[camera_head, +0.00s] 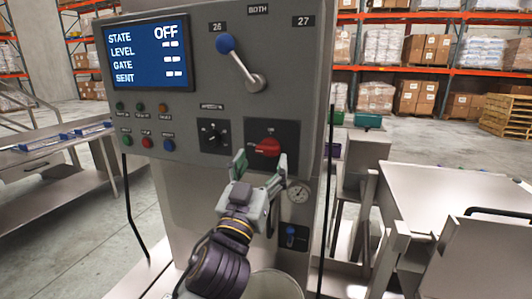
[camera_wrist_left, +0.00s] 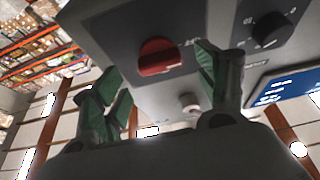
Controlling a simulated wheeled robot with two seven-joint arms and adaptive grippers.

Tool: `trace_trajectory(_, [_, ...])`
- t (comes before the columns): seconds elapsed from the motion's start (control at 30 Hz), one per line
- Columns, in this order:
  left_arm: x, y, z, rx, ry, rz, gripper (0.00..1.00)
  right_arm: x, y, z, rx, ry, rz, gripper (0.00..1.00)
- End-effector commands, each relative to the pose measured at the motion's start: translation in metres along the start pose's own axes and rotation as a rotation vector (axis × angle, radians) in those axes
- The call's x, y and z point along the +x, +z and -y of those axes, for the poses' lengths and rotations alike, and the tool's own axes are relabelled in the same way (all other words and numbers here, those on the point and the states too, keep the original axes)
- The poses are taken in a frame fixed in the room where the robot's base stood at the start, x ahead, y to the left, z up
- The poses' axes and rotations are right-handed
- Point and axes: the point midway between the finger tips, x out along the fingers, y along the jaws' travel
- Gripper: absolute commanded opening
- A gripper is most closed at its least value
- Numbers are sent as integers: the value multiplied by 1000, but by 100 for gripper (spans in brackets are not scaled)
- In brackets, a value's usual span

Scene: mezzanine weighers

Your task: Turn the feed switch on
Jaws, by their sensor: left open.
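A red rotary switch (camera_head: 268,147) sits on a black plate low on the right of the grey control cabinet. It also shows in the left wrist view (camera_wrist_left: 158,56), above the gap between my left fingers. I cannot read its label. My left gripper (camera_head: 260,166) is open and empty, with green finger pads just below the red switch, one to each side in the picture. In the left wrist view my gripper (camera_wrist_left: 161,80) looks apart from the switch. The blue screen (camera_head: 145,52) reads STATE OFF. My right gripper is not in view.
A black knob (camera_head: 210,137) is left of the red switch. A lever with a blue ball (camera_head: 225,44) leans to 26 above. Steel tables (camera_head: 460,190) stand at the right.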

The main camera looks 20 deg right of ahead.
Motion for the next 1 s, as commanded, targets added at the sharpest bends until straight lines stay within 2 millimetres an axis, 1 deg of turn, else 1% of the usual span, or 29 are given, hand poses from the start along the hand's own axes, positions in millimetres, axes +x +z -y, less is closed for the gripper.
trace_trajectory(0.2, [21, -1, 0, 2, 0, -1, 73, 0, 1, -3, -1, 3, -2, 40])
trace_trajectory(0.4, [33, -1, 0, 0, 0, 0, 73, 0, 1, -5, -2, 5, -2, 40])
trace_trajectory(0.6, [38, -1, 0, 1, 0, -1, 73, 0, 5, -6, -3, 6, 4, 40])
trace_trajectory(0.87, [38, 0, 0, 0, 0, 0, 73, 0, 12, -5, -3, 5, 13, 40])
trace_trajectory(1.0, [38, 0, 0, 0, 0, 0, 55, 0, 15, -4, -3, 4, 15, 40])
